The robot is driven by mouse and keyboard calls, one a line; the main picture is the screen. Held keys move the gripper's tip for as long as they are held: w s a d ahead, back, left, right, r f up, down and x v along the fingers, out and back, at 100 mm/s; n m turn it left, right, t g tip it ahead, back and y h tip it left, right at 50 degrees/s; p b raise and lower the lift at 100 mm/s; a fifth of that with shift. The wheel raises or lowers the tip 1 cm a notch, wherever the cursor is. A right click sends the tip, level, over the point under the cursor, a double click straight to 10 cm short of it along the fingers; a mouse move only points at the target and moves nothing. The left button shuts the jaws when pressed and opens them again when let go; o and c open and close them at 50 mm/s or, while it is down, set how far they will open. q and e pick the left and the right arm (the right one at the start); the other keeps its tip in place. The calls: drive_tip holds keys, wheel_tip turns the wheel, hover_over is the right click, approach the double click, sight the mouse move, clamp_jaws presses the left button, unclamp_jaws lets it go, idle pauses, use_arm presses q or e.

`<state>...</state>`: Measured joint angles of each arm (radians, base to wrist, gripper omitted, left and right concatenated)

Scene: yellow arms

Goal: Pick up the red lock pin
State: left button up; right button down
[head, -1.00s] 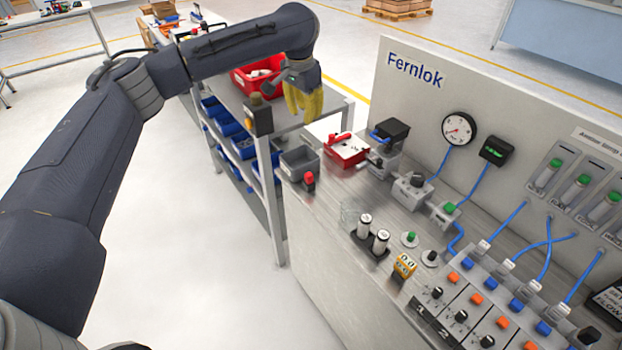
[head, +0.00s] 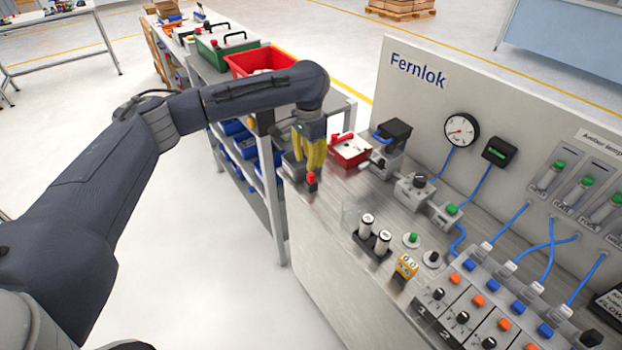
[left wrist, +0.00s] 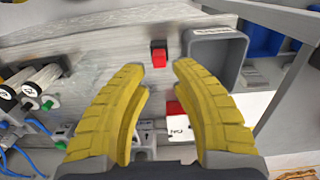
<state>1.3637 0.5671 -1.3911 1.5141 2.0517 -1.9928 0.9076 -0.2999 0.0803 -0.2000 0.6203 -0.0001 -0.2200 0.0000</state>
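The red lock pin (head: 312,179) has a red top and a dark lower part. It is at the near left corner of the grey metal bench top (head: 335,205). In the left wrist view the pin (left wrist: 158,57) shows just beyond and between my fingertips. My left gripper (head: 313,166) points down with its yellow fingers over the pin, close to its top in the picture. In the wrist view the left gripper (left wrist: 160,68) is open, with nothing between its fingers. I cannot tell whether a finger touches the pin. My right gripper is not in view.
A grey bin (left wrist: 187,60) stands right beside the pin. A red box with a white top (head: 350,151) and grey valve blocks (head: 415,188) stand farther along the bench. Two white cylinders (head: 366,222) stand nearer. The upright Fernlok panel (head: 440,100) bounds the bench at the back.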

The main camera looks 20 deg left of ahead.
sight(311, 174)
use_arm(q)
drive_tip(key=shift+w+d+f, duration=0.1)
drive_tip(key=shift+d+f, duration=0.05)
drive_tip(key=shift+f, duration=1.7)
drive_tip(key=shift+w+d+f, duration=0.1)
drive_tip(key=shift+f, duration=1.7)
clamp_jaws()
